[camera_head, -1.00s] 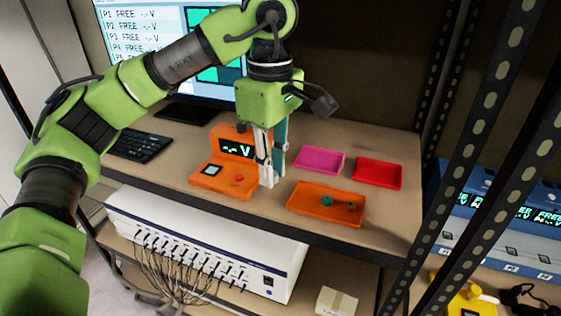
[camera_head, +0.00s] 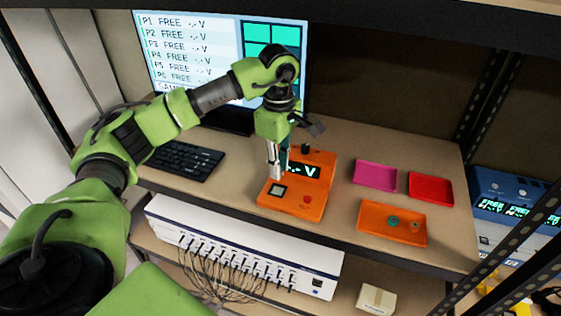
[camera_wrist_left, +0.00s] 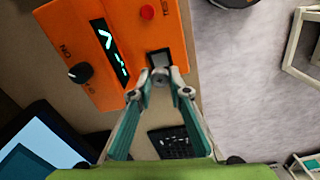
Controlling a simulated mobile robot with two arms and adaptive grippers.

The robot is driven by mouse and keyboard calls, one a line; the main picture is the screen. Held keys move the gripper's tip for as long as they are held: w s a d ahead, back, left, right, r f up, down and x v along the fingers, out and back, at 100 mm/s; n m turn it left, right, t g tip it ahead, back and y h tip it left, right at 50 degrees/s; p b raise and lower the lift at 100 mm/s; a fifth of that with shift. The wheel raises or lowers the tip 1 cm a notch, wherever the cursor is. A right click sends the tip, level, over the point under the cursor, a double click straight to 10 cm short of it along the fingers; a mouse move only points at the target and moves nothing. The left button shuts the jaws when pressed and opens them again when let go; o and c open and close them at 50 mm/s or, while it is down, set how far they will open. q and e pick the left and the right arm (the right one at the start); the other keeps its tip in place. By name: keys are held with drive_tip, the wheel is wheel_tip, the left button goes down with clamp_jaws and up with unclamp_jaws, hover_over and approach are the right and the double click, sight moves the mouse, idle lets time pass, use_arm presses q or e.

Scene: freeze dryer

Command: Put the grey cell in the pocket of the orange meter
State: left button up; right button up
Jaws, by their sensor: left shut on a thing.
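The orange meter (camera_head: 319,177) stands on the bench, with a lit display, a red button and a small square pocket (camera_head: 277,191) at its front left. In the left wrist view the pocket (camera_wrist_left: 159,55) is just beyond my fingertips. My left gripper (camera_head: 274,175) points down above the pocket. It is shut on the grey cell (camera_wrist_left: 160,75), which is small and mostly hidden between the fingertips. I cannot tell whether the cell touches the pocket. My right gripper is not in view.
An orange tray (camera_head: 375,232) with small round pieces lies right of the meter. A magenta tray (camera_head: 375,177) and a red tray (camera_head: 431,188) are behind it. A keyboard (camera_head: 184,160) and monitor (camera_head: 222,60) are at the left. Rack posts stand at the right.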

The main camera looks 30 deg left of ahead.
use_arm(q)
drive_tip(key=shift+f+b, duration=0.45)
drive_tip(key=shift+f, duration=0.5)
drive_tip(key=shift+a+f+b, duration=0.2)
drive_tip(key=shift+f+b, duration=0.3)
drive_tip(key=shift+f, duration=0.35)
drive_tip(key=shift+f+b, duration=0.3)
drive_tip(key=shift+f, duration=0.5)
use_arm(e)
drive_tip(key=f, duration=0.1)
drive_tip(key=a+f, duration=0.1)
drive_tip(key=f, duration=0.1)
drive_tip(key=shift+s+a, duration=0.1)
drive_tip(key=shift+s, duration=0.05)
use_arm(q)
drive_tip(key=shift+d, duration=0.1)
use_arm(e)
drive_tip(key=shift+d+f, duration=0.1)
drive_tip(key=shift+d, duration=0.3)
use_arm(q)
drive_tip(key=shift+b, duration=0.55)
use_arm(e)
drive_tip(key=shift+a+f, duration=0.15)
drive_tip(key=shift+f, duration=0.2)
